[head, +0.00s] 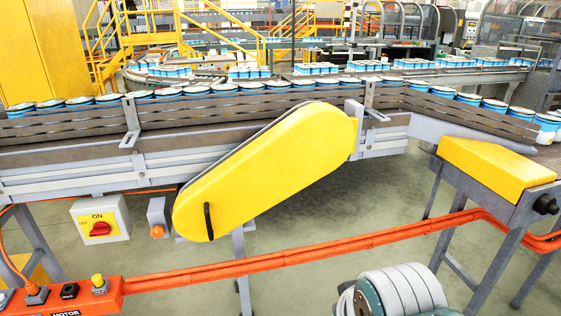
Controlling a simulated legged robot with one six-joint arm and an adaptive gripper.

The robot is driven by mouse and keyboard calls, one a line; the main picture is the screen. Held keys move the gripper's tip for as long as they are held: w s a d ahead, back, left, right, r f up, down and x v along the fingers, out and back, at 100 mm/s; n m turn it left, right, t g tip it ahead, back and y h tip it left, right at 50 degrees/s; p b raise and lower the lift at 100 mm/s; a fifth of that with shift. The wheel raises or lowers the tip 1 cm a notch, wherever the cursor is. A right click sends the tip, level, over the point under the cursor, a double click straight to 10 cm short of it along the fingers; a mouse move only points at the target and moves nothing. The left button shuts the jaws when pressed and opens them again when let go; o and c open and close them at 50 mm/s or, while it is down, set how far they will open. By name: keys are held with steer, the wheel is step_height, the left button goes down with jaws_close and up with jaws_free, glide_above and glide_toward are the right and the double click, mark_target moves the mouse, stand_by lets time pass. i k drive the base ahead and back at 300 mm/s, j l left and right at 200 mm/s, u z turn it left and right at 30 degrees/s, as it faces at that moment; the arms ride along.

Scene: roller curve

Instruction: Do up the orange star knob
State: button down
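The orange star knob (157,231) sits low on the front of a small grey bracket box (158,211), left of the big yellow guard. It is small in the head view, and I cannot tell how tight it is. Nothing touches it. My gripper is not in view; only a grey and teal part that looks like my own arm shows at the bottom, right of centre.
The yellow guard (265,170) with a black handle (208,221) is right of the knob. A switch box (100,219) with a red rotary switch hangs to its left. An orange rail (300,253) crosses in front and below. The conveyor (60,165) carries several cans above.

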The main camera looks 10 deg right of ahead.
mark_target(157, 231)
steer(key=i+j+z, duration=0.2)
steer(key=z, duration=0.3)
steer(key=i+j+z, duration=0.1)
steer(key=j+z, duration=0.75)
steer(key=z, duration=0.15)
steer(key=j+z, duration=0.1)
steer(key=j, duration=0.75)
steer(key=j+z, duration=0.15)
steer(key=j, duration=0.7)
steer(key=k+j+z, duration=0.1)
steer(key=j, duration=0.7)
steer(key=j+u, duration=0.35)
steer(key=l+u, duration=0.15)
steer(key=u, duration=0.45)
steer(key=z, duration=0.95)
steer(key=u, duration=0.95)
